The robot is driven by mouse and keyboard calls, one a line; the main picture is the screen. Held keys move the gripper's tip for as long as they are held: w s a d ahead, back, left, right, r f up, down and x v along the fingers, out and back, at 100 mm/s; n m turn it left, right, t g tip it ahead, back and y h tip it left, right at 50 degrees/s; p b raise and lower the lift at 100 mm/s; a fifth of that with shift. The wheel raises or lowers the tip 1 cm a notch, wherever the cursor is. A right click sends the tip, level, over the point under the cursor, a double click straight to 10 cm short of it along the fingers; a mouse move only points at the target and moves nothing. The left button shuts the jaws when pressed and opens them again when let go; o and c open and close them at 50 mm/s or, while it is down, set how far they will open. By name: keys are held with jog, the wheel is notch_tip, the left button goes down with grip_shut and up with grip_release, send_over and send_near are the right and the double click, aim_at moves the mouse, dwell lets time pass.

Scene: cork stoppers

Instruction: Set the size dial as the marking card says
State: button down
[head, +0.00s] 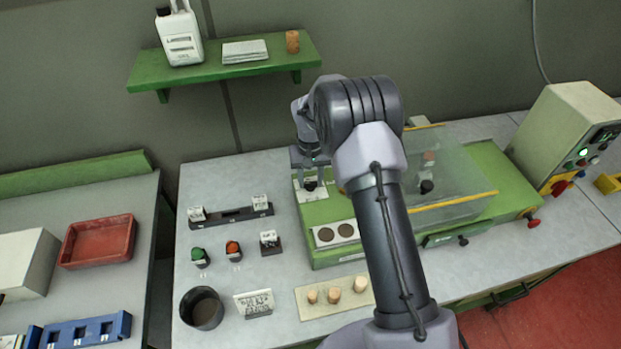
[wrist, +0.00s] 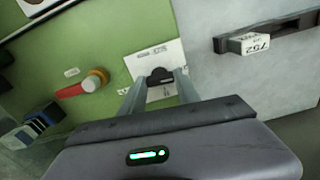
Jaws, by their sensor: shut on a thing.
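The size dial (head: 311,187) is a small black knob on a white plate (head: 313,197) at the left end of the green machine (head: 340,208). In the wrist view the dial (wrist: 160,76) sits between my two fingers, on its white plate (wrist: 142,59) with small dark print. My gripper (head: 311,182) points down and is shut on the dial; it also shows in the wrist view (wrist: 159,88). The dial's setting is too small to read. A white card with dark lettering (head: 254,303), likely the marking card, stands at the table's front; I cannot read it.
A dark cup (head: 202,308) and a board with pale corks (head: 333,302) stand in front. A clear guard (head: 450,175) covers the machine's right part.

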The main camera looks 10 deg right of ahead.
aim_at(311, 183)
jog(key=shift+r+n, duration=0.1)
jog(key=shift+n, duration=0.5)
jog(key=c, duration=0.9)
grip_release()
notch_tip(311, 183, up, 17)
jog(key=p, duration=0.3)
jog(key=shift+r, duration=0.2)
